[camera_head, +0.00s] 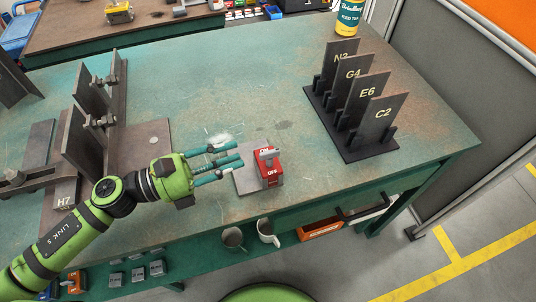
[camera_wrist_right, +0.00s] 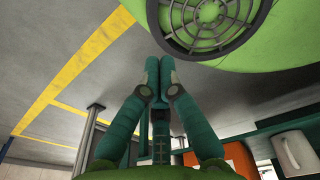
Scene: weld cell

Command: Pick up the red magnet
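The red magnet (camera_head: 268,167) is a small red block marked ON and OFF with a grey lever on top. It rests on a small grey steel plate (camera_head: 245,184) near the front edge of the table. My left gripper (camera_head: 238,158) is just to the left of the magnet, its fingers pointing at it. Its fingers are spread apart and empty, and I see a small gap to the magnet. My right gripper (camera_wrist_right: 160,68) shows in the right wrist view, away from the table top over the floor. Its fingertips come together with nothing between them.
A black rack (camera_head: 370,150) with several upright labelled plates stands to the right. Steel fixtures with bolts (camera_head: 100,110) stand at the left. Mugs (camera_head: 267,232) and an orange bin (camera_head: 318,230) are on the shelf below. The table's middle is clear. A yellow can (camera_head: 348,18) stands behind.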

